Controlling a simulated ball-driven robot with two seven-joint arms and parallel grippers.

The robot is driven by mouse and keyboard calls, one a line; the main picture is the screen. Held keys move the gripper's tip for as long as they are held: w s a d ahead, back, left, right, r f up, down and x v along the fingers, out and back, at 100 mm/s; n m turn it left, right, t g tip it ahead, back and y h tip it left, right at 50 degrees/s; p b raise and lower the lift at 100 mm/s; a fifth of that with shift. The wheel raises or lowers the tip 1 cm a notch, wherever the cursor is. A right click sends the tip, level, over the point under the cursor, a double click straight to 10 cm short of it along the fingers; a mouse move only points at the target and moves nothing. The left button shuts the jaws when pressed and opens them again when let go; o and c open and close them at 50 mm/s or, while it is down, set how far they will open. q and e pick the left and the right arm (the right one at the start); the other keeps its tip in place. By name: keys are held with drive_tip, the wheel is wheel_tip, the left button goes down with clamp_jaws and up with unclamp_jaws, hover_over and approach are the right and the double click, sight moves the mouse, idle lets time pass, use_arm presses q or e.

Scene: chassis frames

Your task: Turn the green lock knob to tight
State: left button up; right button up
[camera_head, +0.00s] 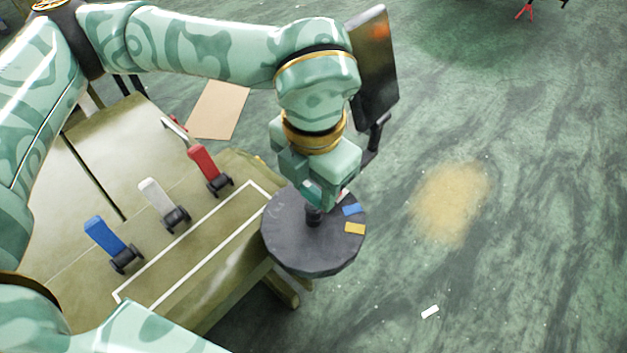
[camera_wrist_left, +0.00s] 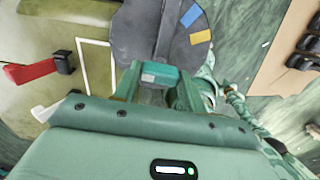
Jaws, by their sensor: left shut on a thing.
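A round dark grey disc (camera_head: 290,245) stands at the table's right end, with a blue mark (camera_head: 352,210) and a yellow mark (camera_head: 355,229) on its right side. A dark post (camera_head: 314,217) rises near its middle. My left gripper (camera_head: 318,196) is over the disc and hides most of what it grips. In the left wrist view, its fingers (camera_wrist_left: 158,90) are shut on a small green block (camera_wrist_left: 158,73), which appears to be the green lock knob. The disc (camera_wrist_left: 135,35) lies beyond it. How far the knob is turned cannot be told. My right gripper is not in view.
Blue (camera_head: 105,236), white (camera_head: 155,197) and red (camera_head: 203,160) levers stand in a row on the olive table (camera_head: 75,200), left of the disc. A dark upright panel (camera_head: 376,70) stands behind my left wrist. Open floor (camera_head: 500,270) lies to the right.

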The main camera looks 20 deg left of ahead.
use_arm(q)
drive_tip(key=m, duration=0.4)
drive_tip(key=shift+r+p, duration=0.1)
drive_tip(key=shift+p, duration=0.3)
drive_tip(key=m, duration=0.4)
drive_tip(key=shift+m+p, duration=0.3)
drive_tip(key=shift+p, duration=0.05)
drive_tip(key=m, duration=0.4)
drive_tip(key=shift+m+p, duration=0.3)
drive_tip(key=shift+p, duration=0.1)
drive_tip(key=shift+m+p, duration=0.4)
drive_tip(key=shift+m, duration=1.8)
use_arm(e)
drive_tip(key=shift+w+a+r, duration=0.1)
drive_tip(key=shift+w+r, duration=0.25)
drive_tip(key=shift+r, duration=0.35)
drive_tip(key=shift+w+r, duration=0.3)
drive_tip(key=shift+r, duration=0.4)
use_arm(q)
drive_tip(key=o, duration=1)
